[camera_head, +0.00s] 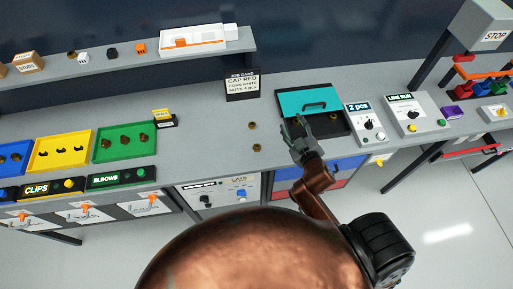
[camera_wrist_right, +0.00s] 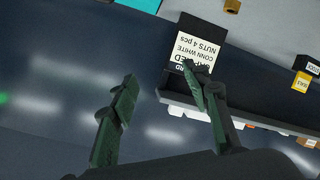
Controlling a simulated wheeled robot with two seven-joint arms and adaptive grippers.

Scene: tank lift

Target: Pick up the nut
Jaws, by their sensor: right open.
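Two small brass-coloured pieces that look like nuts lie on the grey bench, one farther back (camera_head: 252,125) and one nearer (camera_head: 257,147). My right gripper (camera_head: 297,126) is to their right, over the front left part of a dark bin with a teal lid (camera_head: 308,101). It hides part of that bin, and small brass bits show inside. In the right wrist view the gripper's two fingers (camera_wrist_right: 168,95) stand wide apart with nothing between them. My left gripper is not in view.
A job card (camera_head: 242,84) stands behind the loose pieces, reading NUTS 4 pcs; it also shows in the right wrist view (camera_wrist_right: 193,52). A green tray (camera_head: 124,144) and a yellow tray (camera_head: 62,151) are at left. A "2 pcs" box (camera_head: 366,123) stands right of the bin.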

